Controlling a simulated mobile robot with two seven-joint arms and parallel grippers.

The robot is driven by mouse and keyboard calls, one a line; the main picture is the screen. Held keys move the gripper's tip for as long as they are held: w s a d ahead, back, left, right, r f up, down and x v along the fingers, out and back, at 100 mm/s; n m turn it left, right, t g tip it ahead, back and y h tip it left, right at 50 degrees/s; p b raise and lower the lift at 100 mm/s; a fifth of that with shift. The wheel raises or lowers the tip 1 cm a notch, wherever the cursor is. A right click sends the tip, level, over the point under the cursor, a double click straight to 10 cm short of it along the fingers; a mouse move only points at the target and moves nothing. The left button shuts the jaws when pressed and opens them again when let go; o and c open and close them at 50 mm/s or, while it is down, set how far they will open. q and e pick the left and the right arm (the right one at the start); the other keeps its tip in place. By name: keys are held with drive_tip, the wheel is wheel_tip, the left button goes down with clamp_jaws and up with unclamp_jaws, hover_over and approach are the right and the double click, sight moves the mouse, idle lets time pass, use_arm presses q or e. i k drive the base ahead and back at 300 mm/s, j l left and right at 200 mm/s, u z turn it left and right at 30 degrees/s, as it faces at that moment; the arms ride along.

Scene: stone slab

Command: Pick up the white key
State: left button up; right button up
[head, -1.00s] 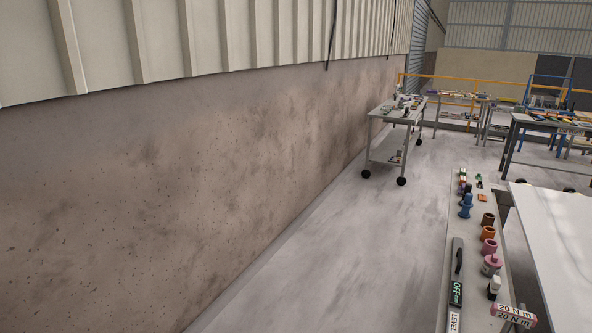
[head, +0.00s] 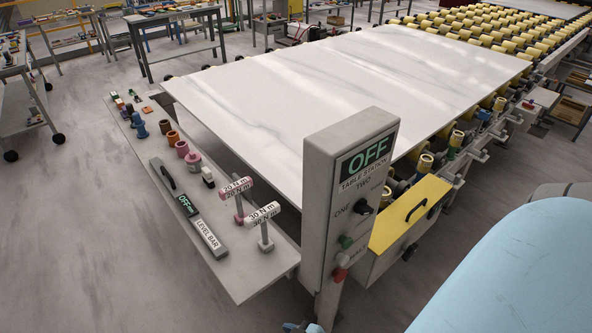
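Two T-handled keys with white label bars stand upright on the grey shelf (head: 245,285). One is marked 20 N m (head: 237,187) and has a pinkish shaft. The other, marked 30 N m (head: 264,213), has a pale grey-white shaft and stands nearer the control post. A small white piece with a dark part (head: 208,178) stands behind them. I cannot tell for certain which is the white key. Neither of my grippers can be made out.
A control post (head: 345,190) reading OFF stands right of the shelf. A large white slab (head: 340,85) lies behind it on yellow rollers. Coloured sockets (head: 182,149) and a level bar (head: 207,235) share the shelf. Clear floor (head: 90,240) lies left.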

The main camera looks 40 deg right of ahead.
sight(260, 216)
drive_tip(key=i+j+z, duration=0.15)
drive_tip(key=z, duration=0.3)
drive_tip(key=i+j+z, duration=0.1)
drive_tip(key=z, duration=0.35)
drive_tip(key=j+z, duration=0.45)
drive_tip(key=i+l, duration=0.1)
